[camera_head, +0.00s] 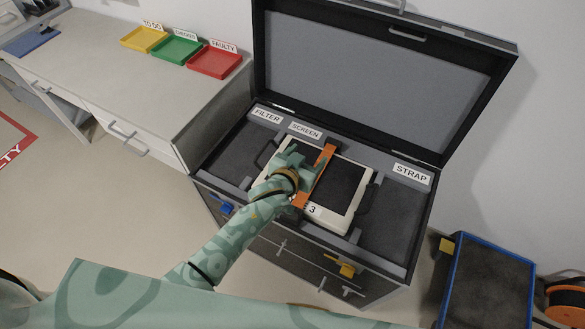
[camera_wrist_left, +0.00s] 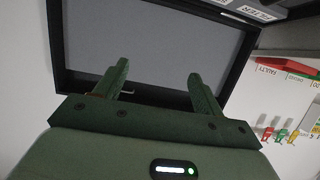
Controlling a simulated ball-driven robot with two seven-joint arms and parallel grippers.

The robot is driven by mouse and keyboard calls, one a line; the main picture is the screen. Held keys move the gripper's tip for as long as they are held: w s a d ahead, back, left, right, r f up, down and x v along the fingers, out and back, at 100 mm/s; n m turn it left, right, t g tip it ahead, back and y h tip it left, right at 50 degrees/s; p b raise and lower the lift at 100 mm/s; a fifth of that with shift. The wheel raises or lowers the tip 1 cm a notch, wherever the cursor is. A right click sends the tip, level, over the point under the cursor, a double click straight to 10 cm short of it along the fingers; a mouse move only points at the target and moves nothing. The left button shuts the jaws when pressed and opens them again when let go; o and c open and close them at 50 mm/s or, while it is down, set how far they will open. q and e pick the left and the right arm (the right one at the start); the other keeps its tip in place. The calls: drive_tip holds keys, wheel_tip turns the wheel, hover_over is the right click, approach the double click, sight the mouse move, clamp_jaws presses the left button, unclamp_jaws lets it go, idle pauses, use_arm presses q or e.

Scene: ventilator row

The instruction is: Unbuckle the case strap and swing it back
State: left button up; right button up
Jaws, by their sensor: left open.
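The orange case strap (camera_head: 324,162) lies across the white ventilator unit marked 3 (camera_head: 352,152), which sits in the middle of the open dark case (camera_head: 405,222). My left gripper (camera_head: 297,158) is over the unit at the strap's left side, its fingers partly hidden by the hand. I cannot tell if it touches the strap; the buckle is not clearly visible. In the left wrist view the two fingers of my left gripper (camera_wrist_left: 158,74) are apart with nothing seen between them, against the grey lid lining (camera_wrist_left: 160,35). My right gripper is not in view.
The case lid (camera_head: 370,70) stands open behind the unit. FILTER, SCREEN and STRAP labels (camera_head: 411,173) mark the case's back ledge. A counter with yellow, green and red trays (camera_head: 214,61) is at left. A blue-edged dark box (camera_head: 490,285) stands at right.

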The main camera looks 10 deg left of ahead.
use_arm(q)
drive_tip(key=p+v, duration=0.3)
drive_tip(key=v, duration=1.1)
drive_tip(key=shift+s+r, duration=0.2)
drive_tip(key=shift+s, duration=0.05)
drive_tip(key=shift+a, duration=0.1)
drive_tip(key=s+a+f+g+y+b, duration=0.15)
drive_tip(key=s+f, duration=0.25)
drive_tip(key=f, duration=0.5)
drive_tip(key=s+a+f+m+g, duration=0.1)
drive_tip(key=s+a+f+g, duration=0.3)
drive_tip(key=f, duration=0.5)
drive_tip(key=s+a+f+g+y+b, duration=0.1)
drive_tip(key=s+a+f, duration=0.1)
drive_tip(key=s+f, duration=0.5)
drive_tip(key=s+a+f+g+y+b, duration=0.1)
drive_tip(key=s+a+f+g+b, duration=0.1)
drive_tip(key=s+f, duration=0.6)
drive_tip(key=s+a+f+n+g+b, duration=0.1)
drive_tip(key=s+a+f+g, duration=0.3)
drive_tip(key=s+f, duration=0.5)
drive_tip(key=s+a+b, duration=0.1)
drive_tip(key=s+a, duration=0.1)
drive_tip(key=s, duration=0.2)
drive_tip(key=shift+s+a+f+y, duration=0.2)
drive_tip(key=shift+s+a+y, duration=0.1)
drive_tip(key=shift+y, duration=0.05)
drive_tip(key=shift+f, duration=0.1)
